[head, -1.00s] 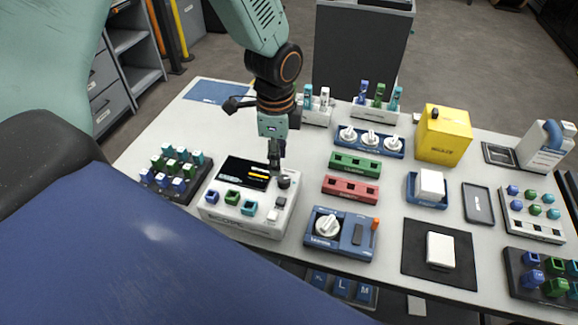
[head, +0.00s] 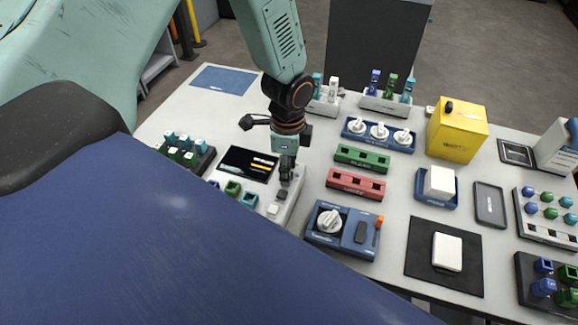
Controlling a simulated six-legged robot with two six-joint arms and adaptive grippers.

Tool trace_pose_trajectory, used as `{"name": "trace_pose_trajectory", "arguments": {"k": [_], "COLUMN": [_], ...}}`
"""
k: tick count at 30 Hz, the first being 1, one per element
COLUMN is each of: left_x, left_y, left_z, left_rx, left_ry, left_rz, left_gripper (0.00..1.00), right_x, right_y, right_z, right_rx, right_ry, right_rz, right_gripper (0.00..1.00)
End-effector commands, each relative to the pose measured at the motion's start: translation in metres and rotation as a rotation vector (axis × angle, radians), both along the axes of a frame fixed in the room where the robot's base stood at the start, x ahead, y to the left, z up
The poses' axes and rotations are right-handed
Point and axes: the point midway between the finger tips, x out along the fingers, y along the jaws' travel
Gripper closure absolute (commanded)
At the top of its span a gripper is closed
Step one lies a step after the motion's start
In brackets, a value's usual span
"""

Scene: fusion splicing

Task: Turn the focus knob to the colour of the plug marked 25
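The white scope box (head: 290,207) stands at the table's near left, partly hidden by my blue body. Its dark screen (head: 243,164) shows short coloured bars. Blue, green (head: 233,188) and teal (head: 249,199) plugs sit along its front; no number is readable on them. My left gripper (head: 287,177) points down over the scope's right end, beside the screen. It covers the spot where a dark knob showed earlier, so the knob is mostly hidden. The fingers are small and dark; I cannot tell whether they touch it. My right gripper is not in view.
A dark rack of plugs (head: 205,162) stands left of the scope. A blue unit with a white dial (head: 329,222) stands close to its right. Green (head: 361,158) and red (head: 355,184) blocks lie further right. A yellow box (head: 457,133) stands at the back right.

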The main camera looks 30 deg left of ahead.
Motion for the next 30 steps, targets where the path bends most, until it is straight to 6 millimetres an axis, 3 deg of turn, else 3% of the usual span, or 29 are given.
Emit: {"name": "trace_pose_trajectory", "arguments": {"k": [7, 21, 30], "left_x": [0.0015, 0.0021, 0.0015], "left_y": [-0.0001, -0.0001, 0.0], "left_z": [-0.0005, -0.0006, -0.0003], "left_rx": [0.0, -0.001, -0.001], "left_ry": [0.0, 0.0, 0.002], "left_rz": [0.001, 0.001, 0.004], "left_gripper": [0.61, 1.0, 1.0], "right_x": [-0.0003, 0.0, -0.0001], "right_y": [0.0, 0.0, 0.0], "right_z": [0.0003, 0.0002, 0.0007], "right_rx": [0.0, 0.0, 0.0], "right_ry": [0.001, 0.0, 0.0], "right_rz": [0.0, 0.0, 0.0], "right_gripper": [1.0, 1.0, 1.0]}}
